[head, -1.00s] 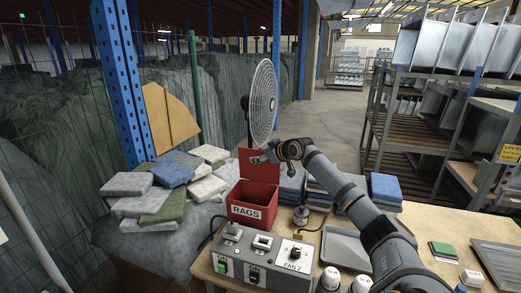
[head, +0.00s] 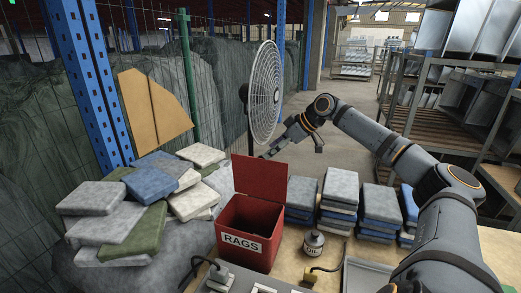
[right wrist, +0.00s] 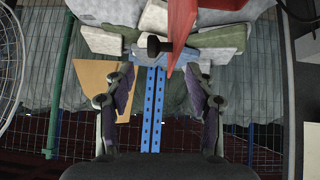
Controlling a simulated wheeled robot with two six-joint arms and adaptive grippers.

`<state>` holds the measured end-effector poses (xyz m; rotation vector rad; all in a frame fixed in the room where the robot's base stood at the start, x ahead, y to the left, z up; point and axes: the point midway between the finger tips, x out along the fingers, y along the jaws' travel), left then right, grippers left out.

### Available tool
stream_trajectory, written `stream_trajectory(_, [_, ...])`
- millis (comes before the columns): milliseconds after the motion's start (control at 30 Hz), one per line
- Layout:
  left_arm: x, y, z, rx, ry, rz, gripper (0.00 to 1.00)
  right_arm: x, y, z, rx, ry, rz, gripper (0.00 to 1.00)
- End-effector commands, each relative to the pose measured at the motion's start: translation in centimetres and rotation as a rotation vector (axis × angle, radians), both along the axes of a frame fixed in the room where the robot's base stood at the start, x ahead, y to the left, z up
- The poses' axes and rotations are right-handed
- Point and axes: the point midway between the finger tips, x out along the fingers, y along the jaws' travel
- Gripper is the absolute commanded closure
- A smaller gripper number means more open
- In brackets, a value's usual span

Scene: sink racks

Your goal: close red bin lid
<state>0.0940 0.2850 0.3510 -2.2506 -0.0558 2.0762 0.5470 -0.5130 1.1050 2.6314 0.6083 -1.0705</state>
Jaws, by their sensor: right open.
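The red bin (head: 232,246), labelled RAGS, stands on the bench with its top open. Its red lid (head: 258,178) is raised upright at the bin's back edge. My right gripper (head: 268,153) is just behind and above the lid's top edge in the head view, seemingly not touching it. In the right wrist view the gripper (right wrist: 161,95) has its two fingers spread with nothing between the tips. The lid (right wrist: 182,28) shows there nearly edge-on, ahead of the fingers. My left gripper is not in view.
A fan (head: 264,95) stands behind the lid, close to my right gripper. A pile of folded cloths (head: 150,183) lies to the left.

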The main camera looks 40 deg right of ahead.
Motion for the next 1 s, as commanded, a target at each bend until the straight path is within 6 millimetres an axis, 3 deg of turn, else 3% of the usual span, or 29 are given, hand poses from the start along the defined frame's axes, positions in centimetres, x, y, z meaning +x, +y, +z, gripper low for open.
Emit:
stream_trajectory(33, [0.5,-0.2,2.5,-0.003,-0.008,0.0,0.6,0.5,0.5,0.8,0.009,-0.001,0.003,0.45])
stream_trajectory(67, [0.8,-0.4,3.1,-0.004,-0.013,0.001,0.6,0.8,0.6,0.5,0.009,-0.001,0.003,0.45])
stream_trajectory(267, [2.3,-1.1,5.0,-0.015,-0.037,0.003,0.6,2.5,1.4,-1.9,0.009,-0.006,0.001,0.45])
stream_trajectory(533, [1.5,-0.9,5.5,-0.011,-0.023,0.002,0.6,4.1,1.9,-4.1,0.003,-0.003,-0.002,0.45])
stream_trajectory(833, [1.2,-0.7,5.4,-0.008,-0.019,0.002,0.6,4.2,1.9,-4.4,0.0,-0.001,-0.002,0.45])
stream_trajectory(1000, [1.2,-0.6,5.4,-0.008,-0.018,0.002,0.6,4.2,1.9,-4.4,-0.001,-0.002,-0.001,0.66])
